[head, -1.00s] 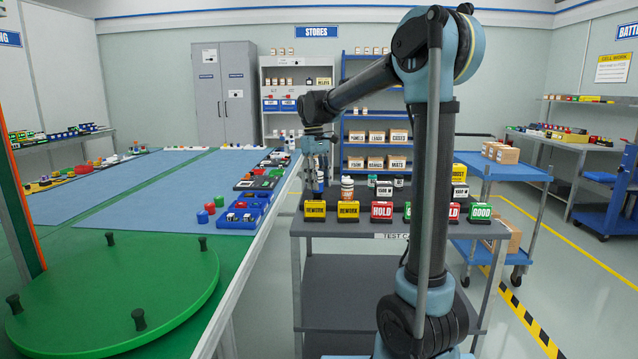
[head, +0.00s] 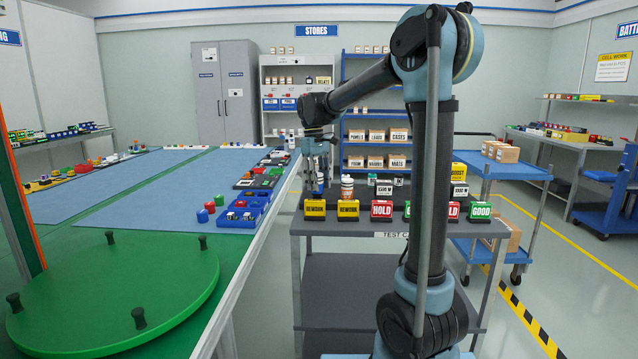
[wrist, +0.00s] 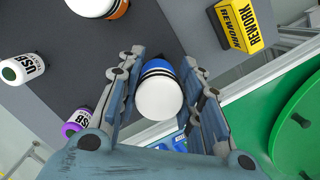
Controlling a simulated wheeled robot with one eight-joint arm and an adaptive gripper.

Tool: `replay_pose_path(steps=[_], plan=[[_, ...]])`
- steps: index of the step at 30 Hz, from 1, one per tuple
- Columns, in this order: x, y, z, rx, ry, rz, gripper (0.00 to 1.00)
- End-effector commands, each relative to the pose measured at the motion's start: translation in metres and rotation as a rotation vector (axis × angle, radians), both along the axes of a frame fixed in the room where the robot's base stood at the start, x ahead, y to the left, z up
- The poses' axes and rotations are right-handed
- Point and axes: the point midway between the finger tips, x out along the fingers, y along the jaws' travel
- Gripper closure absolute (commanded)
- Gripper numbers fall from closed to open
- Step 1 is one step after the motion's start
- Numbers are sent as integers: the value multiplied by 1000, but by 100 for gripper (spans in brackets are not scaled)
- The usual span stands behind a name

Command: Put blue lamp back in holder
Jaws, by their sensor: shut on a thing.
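The blue lamp, a white-topped cylinder with blue and black bands, is between the fingers of my gripper (wrist: 163,60) in the wrist view (wrist: 158,98). My gripper is shut on it. In the head view my gripper (head: 319,172) is over the left end of the grey test cart (head: 385,228), and the lamp (head: 319,184) shows just behind a yellow REWORK block (head: 315,209). The wrist view hides the lamp's lower end, so I cannot tell whether it touches a holder. No holder shows clearly.
An orange-banded lamp (head: 347,187) stands close to the right of my gripper. HOLD (head: 381,210) and GOOD (head: 480,210) blocks line the cart's front edge. The green turntable (head: 115,290) is at left.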

Motion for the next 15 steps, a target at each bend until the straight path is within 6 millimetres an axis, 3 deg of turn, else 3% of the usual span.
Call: replay_pose_path(steps=[15], plan=[[0, 0, -8, 0, 0, 0, 98]])
